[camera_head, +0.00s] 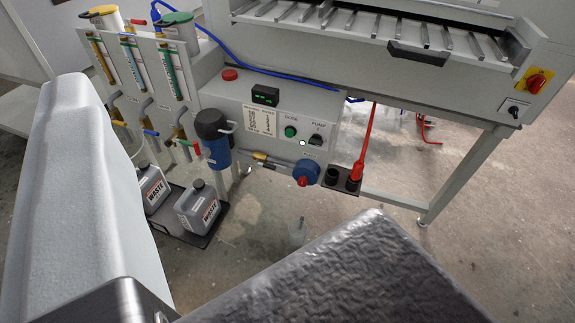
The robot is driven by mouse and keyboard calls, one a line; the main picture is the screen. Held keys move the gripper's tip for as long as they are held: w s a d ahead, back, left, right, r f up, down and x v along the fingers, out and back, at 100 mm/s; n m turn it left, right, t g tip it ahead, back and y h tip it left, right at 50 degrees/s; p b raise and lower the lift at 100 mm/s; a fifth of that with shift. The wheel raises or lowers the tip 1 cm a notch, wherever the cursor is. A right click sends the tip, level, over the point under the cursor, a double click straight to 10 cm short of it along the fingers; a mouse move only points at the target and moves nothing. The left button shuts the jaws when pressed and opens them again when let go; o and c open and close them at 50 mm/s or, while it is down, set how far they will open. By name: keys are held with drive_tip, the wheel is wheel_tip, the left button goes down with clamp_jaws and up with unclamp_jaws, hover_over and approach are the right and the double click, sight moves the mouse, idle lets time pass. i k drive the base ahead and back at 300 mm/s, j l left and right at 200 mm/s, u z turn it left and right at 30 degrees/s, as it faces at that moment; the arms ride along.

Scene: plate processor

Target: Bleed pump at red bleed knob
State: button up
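The red bleed knob (303,181) is on the front of the round blue pump head (310,170), below the control box near the middle of the view. My gripper (225,150) shows as two large finger shapes in the foreground, a pale one at left and a dark textured one at lower right. They stand wide apart with nothing held between them. The knob lies beyond the right finger's tip, and neither finger appears to touch it. A clear cup (297,232) stands below the pump, partly close to the right finger's edge.
The control box (262,115) has a green button and switches. A blue filter housing (213,138) hangs left of the pump. Two grey waste jugs (198,207) stand on a low dark tray. A red-handled tool (362,150) stands in a black holder at right.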

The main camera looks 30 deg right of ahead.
sight(303, 181)
drive_tip(key=z, duration=0.95)
